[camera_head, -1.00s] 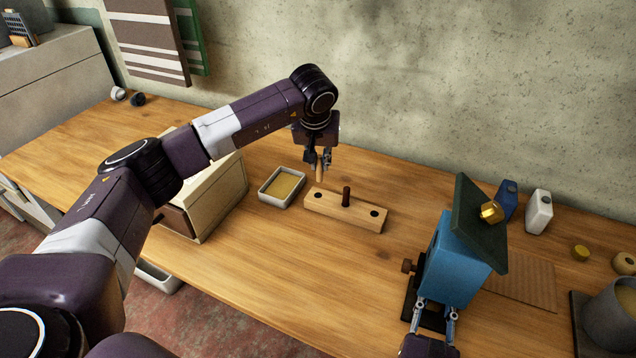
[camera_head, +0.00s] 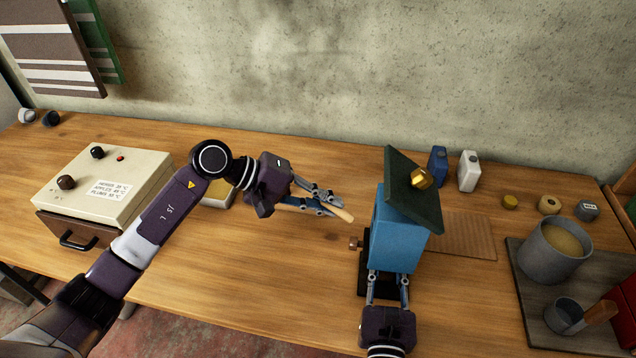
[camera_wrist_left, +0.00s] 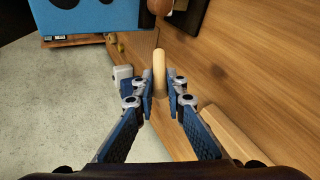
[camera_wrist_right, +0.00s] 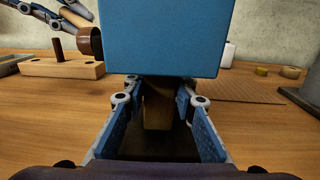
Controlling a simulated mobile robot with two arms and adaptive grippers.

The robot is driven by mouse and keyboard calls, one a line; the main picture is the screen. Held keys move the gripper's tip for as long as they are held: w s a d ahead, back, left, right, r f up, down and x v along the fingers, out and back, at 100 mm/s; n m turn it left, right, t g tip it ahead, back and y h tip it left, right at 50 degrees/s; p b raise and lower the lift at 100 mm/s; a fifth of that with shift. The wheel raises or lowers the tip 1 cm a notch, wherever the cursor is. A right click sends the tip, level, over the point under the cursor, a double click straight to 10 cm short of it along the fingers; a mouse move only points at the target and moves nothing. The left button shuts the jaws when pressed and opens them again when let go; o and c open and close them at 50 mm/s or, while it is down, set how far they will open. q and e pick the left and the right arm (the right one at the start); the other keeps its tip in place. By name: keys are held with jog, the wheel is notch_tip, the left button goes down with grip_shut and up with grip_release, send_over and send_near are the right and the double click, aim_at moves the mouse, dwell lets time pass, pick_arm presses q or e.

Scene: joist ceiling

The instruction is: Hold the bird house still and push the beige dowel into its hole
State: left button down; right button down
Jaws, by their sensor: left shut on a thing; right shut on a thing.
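The bird house (camera_head: 392,235) is a blue box with a dark green sloped roof (camera_head: 428,208), upright on a dark base. My left gripper (camera_head: 328,202) is shut on the beige dowel (camera_head: 343,215), which sticks out toward the house's left side, apart from it. The dowel also shows between the fingers in the left wrist view (camera_wrist_left: 159,72). My right gripper (camera_head: 387,285) is shut at the bottom of the bird house, from the front; its fingers flank a brownish lower part in the right wrist view (camera_wrist_right: 158,105).
A brown knob (camera_head: 354,243) juts out left of the house. A wooden block (camera_wrist_right: 60,68) with a dark brown dowel stands behind my left gripper. A control box (camera_head: 100,180) is at left; a pot (camera_head: 553,262) on a board is at right. The front-left table is clear.

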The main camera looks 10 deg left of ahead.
pick_arm(q)
jog(key=s+a+r+n+t+h, duration=0.3)
jog(key=s+h, duration=0.1)
jog(key=s, duration=0.3)
jog(key=shift+s+a+n+h, duration=0.3)
jog(key=shift+a, duration=0.1)
jog(key=shift+w+d, duration=0.15)
jog(key=shift+d, duration=2.6)
jog(key=shift+w+d, duration=0.1)
jog(key=shift+d, duration=0.85)
jog(key=shift+d, duration=0.5)
jog(key=shift+d, duration=0.25)
